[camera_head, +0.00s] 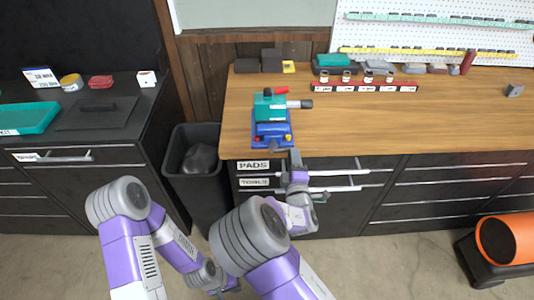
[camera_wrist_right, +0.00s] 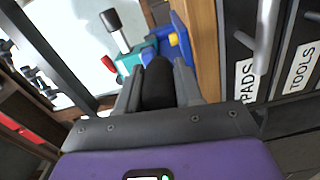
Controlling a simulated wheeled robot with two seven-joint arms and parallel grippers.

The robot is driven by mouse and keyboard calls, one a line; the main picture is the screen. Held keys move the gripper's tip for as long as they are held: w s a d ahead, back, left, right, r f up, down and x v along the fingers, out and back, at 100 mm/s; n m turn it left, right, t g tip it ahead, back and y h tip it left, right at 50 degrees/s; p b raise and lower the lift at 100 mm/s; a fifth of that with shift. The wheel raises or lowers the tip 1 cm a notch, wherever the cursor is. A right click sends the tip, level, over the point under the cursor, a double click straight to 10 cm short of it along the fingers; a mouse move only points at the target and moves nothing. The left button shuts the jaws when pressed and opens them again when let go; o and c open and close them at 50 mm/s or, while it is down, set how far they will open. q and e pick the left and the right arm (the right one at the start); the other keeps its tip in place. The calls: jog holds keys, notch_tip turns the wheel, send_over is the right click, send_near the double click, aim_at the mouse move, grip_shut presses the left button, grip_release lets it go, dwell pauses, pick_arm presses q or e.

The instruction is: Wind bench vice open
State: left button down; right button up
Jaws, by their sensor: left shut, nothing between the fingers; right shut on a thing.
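The bench vice (camera_head: 270,108) stands near the front edge of the wooden bench. It has a teal body, a blue base, a red-tipped part and a dark-ended grey bar. My right gripper (camera_head: 294,157) is at the bench's front edge, just right of and in front of the vice. In the right wrist view my right gripper (camera_wrist_right: 158,78) is shut on a black cylindrical grip (camera_wrist_right: 158,88), close to the vice (camera_wrist_right: 150,52). Whether the grip joins the vice is hidden by the fingers.
Drawers labelled PADS (camera_head: 254,166) and TOOLS (camera_head: 254,182) lie below the bench (camera_head: 440,115). A black bin (camera_head: 178,158) stands left of them. An orange cylinder (camera_head: 508,240) is at lower right. The bench's right half is mostly clear.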

jog(key=r+p, duration=0.1)
jog(key=a+r, duration=0.1)
jog(key=r, duration=0.1)
jog(key=shift+a+p, duration=0.3)
jog(key=shift+p, duration=0.05)
jog(key=shift+a, duration=0.25)
